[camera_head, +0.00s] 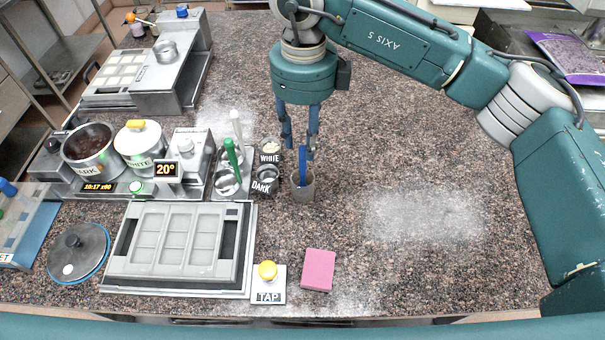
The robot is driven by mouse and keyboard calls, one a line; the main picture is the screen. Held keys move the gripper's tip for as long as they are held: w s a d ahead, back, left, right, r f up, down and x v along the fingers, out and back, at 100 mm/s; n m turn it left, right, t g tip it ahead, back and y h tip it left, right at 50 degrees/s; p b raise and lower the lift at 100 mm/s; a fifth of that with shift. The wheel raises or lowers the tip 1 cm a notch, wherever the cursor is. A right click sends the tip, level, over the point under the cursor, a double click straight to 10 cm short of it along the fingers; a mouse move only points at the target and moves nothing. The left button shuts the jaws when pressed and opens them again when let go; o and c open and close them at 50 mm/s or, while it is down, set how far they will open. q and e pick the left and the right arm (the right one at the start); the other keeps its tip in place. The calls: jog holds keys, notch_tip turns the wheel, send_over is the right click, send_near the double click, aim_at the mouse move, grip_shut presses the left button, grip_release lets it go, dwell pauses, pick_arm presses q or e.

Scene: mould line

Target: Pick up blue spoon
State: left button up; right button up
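The blue spoon (302,166) stands upright in a small brownish cup (303,190) near the middle of the counter. Only its blue handle shows; its lower end is hidden in the cup. My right gripper (298,147) points down at the spoon from behind it in the head view. Its two blue-grey fingers are apart, with a gap between them, and the handle top shows near the right finger. I cannot tell whether they touch. My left gripper is not in view.
Left of the cup are small WHITE (270,157) and DARK (265,187) containers and a green-handled tool (232,155). A mould tray (243,250), TAP button (268,285) and pink sponge (318,270) lie in front. The counter's right side is clear.

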aim_at(303, 172)
jog(key=f+p, duration=0.1)
jog(key=f, duration=0.1)
jog(key=f+p, duration=0.1)
jog(key=f, duration=0.1)
jog(key=w+f+p, duration=0.1)
jog(key=f, duration=0.2)
jog(key=shift+a+f+p, duration=0.1)
jog(key=shift+p, duration=0.3)
jog(key=shift+w, duration=0.1)
grip_shut()
